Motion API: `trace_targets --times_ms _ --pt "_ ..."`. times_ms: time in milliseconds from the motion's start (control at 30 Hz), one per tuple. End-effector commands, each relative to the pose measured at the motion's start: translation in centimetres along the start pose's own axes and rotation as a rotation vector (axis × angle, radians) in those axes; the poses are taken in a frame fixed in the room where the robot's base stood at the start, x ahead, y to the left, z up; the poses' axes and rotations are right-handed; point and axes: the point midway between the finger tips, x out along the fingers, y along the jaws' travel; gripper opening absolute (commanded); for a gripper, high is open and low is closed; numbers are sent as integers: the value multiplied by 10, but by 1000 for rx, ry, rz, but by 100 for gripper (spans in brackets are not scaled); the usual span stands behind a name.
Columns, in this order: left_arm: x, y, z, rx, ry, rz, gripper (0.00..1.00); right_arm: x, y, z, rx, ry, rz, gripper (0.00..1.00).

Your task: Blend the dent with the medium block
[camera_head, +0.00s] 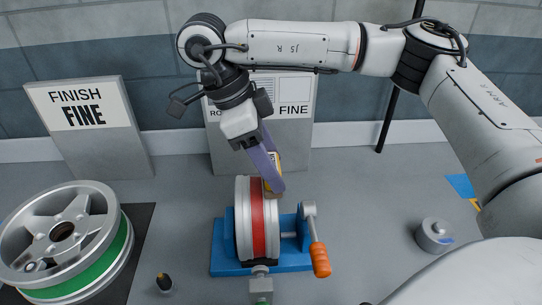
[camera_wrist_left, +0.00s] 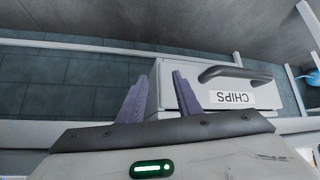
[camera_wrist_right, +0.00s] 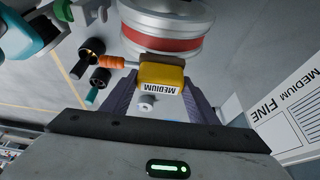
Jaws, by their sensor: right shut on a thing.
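The yellow block marked MEDIUM (camera_wrist_right: 162,78) is held between the fingers of my right gripper (camera_wrist_right: 162,92). In the head view my right gripper (camera_head: 274,184) points down at the top right of a silver wheel with a red band (camera_head: 258,225), hiding most of the block. The wheel (camera_wrist_right: 165,38) lies just beyond the block in the right wrist view; I cannot tell whether they touch. The wheel stands upright in a blue fixture (camera_head: 228,267) with an orange-handled crank (camera_head: 320,258). No dent can be made out. My left gripper (camera_wrist_left: 156,92) is open and empty, outside the head view.
A silver wheel with a green band (camera_head: 65,245) lies at the left on a dark mat. A FINISH FINE board (camera_head: 90,130) and another board (camera_head: 300,140) stand behind. A grey round object (camera_head: 435,236) sits at right.

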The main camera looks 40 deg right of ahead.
Motion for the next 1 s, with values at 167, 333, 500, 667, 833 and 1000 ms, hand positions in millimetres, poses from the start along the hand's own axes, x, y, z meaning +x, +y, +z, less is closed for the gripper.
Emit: trace_targets --times_ms 167,333,500,667,833,1000 --pt "-1 0 0 0 -1 0 31 0 11 0 -1 -1 -1 36" --pt "-2 0 -1 0 -1 0 31 0 21 0 -1 -1 0 36" --pt "-2 0 -1 0 -1 0 31 1 26 0 1 0 0 36" --pt "-2 0 -1 0 -1 0 31 1 22 0 1 0 1 36" --pt "-3 0 -2 0 -1 0 31 1 11 0 2 0 1 36" --pt "-4 0 -3 0 -1 0 31 2 1 0 2 0 1 36"
